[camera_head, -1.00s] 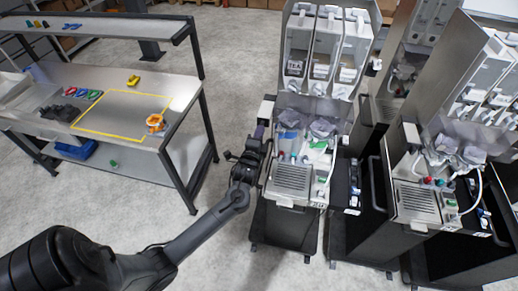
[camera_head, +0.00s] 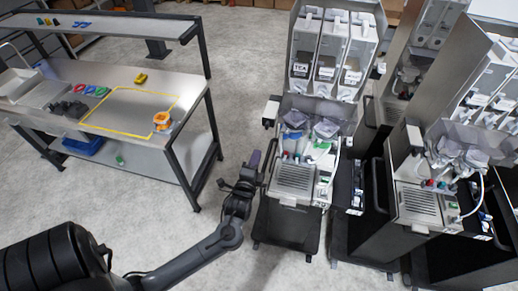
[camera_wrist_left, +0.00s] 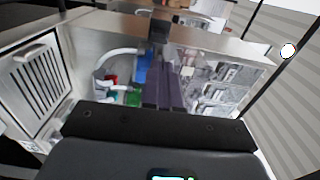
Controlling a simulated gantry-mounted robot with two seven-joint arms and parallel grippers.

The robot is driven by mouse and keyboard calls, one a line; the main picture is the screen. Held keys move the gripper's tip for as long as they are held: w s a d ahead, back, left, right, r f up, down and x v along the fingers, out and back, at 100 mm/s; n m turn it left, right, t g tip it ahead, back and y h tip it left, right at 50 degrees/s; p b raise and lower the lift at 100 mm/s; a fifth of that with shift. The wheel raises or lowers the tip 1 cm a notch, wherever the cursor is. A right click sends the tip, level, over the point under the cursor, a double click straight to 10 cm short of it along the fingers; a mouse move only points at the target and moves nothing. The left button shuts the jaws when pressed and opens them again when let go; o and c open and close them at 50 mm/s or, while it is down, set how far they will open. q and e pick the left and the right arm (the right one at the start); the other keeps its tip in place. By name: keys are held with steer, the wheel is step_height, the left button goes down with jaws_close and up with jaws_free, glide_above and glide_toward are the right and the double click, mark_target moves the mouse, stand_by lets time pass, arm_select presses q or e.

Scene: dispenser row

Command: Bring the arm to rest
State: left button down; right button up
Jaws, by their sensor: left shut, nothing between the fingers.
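My left arm comes in from the lower left in the head view. Its left gripper (camera_head: 254,160) is just left of the nearest dispenser (camera_head: 295,178), with floor showing around it. In the left wrist view the two dark purple fingers (camera_wrist_left: 164,88) lie together with nothing between them, pointing towards the dispenser's upper part. My right arm and gripper are not in view.
A workbench (camera_head: 190,95) with a yellow-outlined area and small coloured items stands at the left. More dispensers (camera_head: 420,205) stand at the right. Grey floor (camera_head: 235,90) lies open between bench and dispensers.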

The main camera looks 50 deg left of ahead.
arm_select(q)
steer(key=s+d+r+n+g+h+p, duration=0.1)
steer(key=s+d+r+g+h+p, duration=0.1)
steer(key=s+d+h+p, duration=0.4)
steer(key=s+d+r+g+h+p, duration=0.1)
steer(key=s+d+g+h+p, duration=0.15)
steer(key=d, duration=0.65)
steer(key=s+d+n+g+h, duration=0.1)
steer(key=s+d+n+g, duration=0.1)
steer(key=s, duration=0.4)
steer(key=s+d+n+g+h, duration=0.1)
steer(key=s+d+n+g, duration=0.2)
steer(key=s+n+g, duration=0.1)
steer(key=shift+s+d+f+n+g, duration=0.3)
steer(key=shift+s+n, duration=0.4)
steer(key=shift+s, duration=0.45)
